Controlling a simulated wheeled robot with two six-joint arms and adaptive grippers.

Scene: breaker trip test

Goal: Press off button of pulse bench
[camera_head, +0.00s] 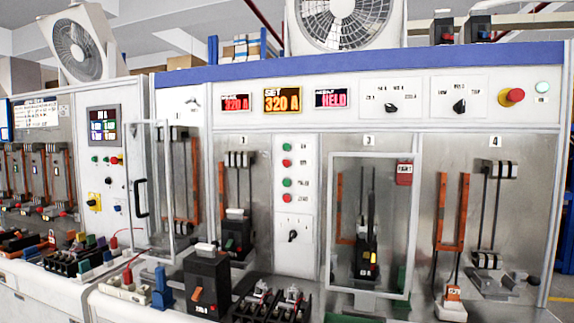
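The pulse bench (345,58) fills the middle and right, with a blue top band. A white button panel (295,225) stands between stations 2 and 3. It carries a column of buttons: a green one (287,147), a red one (287,162), another green one (287,182) and a lower red one (287,198). The small labels beside them are too blurred to read surely. A rotary knob (293,236) sits below them. Displays above show 320 A, SET 320 A (283,100) and HELD (333,98). Neither of my grippers is in view.
A clear framed door (331,225) covers station 3, and another door (138,198) stands at the left. A black breaker (205,284) and terminal blocks stand on the front ledge. A red emergency button (511,96) is at upper right. The button panel's front is unobstructed.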

